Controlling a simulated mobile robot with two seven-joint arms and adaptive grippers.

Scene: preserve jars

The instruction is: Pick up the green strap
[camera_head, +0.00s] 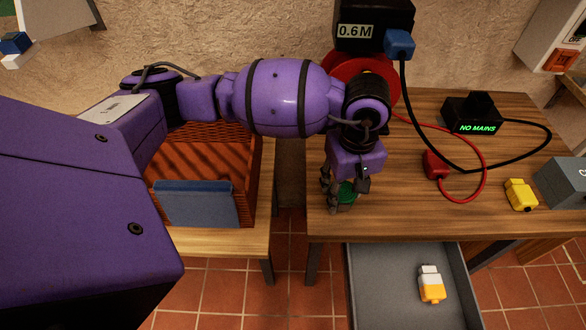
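My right gripper is not in view.
The table (400,220) holds a black box reading "NO MAINS" (472,114), a red plug (435,165), a yellow plug (520,194) and cables. An open drawer (385,290) below holds a yellow-and-white item (431,284). An orange-brown crate (240,160) stands left.

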